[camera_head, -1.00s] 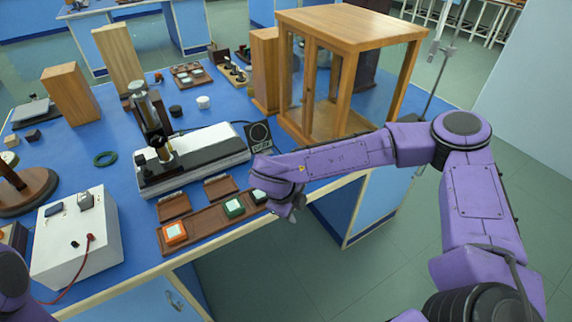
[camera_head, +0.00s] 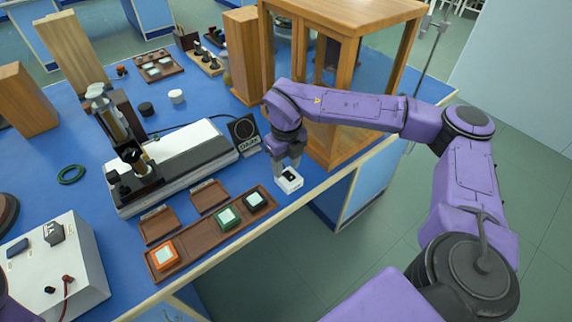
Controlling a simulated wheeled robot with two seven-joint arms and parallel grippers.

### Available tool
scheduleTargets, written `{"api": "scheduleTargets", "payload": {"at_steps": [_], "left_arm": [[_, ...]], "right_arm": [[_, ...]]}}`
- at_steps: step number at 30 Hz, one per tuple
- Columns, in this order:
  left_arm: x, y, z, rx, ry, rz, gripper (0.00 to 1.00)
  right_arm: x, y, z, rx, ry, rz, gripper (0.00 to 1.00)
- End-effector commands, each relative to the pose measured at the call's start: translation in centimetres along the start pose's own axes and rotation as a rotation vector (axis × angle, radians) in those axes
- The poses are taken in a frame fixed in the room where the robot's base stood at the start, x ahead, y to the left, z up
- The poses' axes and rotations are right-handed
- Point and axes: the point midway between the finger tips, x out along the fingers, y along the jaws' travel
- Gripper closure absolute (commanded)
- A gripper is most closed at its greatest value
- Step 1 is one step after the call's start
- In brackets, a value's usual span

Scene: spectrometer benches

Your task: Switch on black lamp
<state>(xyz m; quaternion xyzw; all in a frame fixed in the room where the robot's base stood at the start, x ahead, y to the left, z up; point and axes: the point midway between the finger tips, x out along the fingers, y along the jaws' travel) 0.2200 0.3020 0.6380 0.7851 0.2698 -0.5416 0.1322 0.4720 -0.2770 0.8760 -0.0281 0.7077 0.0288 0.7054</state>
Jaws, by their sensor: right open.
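A brown strip (camera_head: 195,244) lies along the front edge of the blue bench. It bears an orange-framed switch (camera_head: 165,256), a green-framed switch (camera_head: 227,217) and a black-framed switch (camera_head: 256,201), each with a pale top. My right gripper (camera_head: 289,165) points down, open, just beyond the strip's right end, to the right of the black-framed switch. I cannot pick out a black lamp for certain. My left gripper is out of view.
A wooden frame cabinet (camera_head: 342,20) stands close behind my right arm. A black square plate (camera_head: 244,133) and a white-and-black instrument (camera_head: 187,157) stand behind the strip. A white box (camera_head: 72,275) is at the lower left. The bench's front edge runs close by.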

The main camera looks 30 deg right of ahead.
Motion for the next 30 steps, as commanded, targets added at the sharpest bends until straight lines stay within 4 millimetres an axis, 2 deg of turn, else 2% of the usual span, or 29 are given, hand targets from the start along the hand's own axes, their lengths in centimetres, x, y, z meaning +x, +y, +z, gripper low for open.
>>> {"api": "scheduleTargets", "payload": {"at_steps": [4, 11, 12, 16, 20, 27, 30], "left_arm": [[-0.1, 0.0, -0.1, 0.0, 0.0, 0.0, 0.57], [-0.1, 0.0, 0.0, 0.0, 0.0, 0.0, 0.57], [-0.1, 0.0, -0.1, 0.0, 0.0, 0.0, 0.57], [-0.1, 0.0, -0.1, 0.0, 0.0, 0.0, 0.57], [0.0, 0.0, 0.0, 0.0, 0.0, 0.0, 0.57], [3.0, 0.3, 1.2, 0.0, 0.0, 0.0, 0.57], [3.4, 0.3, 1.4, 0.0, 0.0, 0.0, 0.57]], "right_arm": [[1.2, -0.1, -0.1, 0.001, 0.0, 0.001, 0.51], [1.4, -0.1, -0.1, 0.003, -0.001, 0.0, 0.51], [1.4, -0.1, -0.1, 0.003, -0.001, 0.0, 0.58], [1.4, -0.2, -0.1, 0.003, -0.001, 0.0, 1.0], [1.4, -0.2, -0.1, 0.003, -0.004, -0.001, 1.0], [1.8, -0.3, -0.7, 0.003, -0.195, -0.004, 1.0], [1.5, -0.3, -0.9, 0.003, -0.252, -0.003, 1.0]]}}
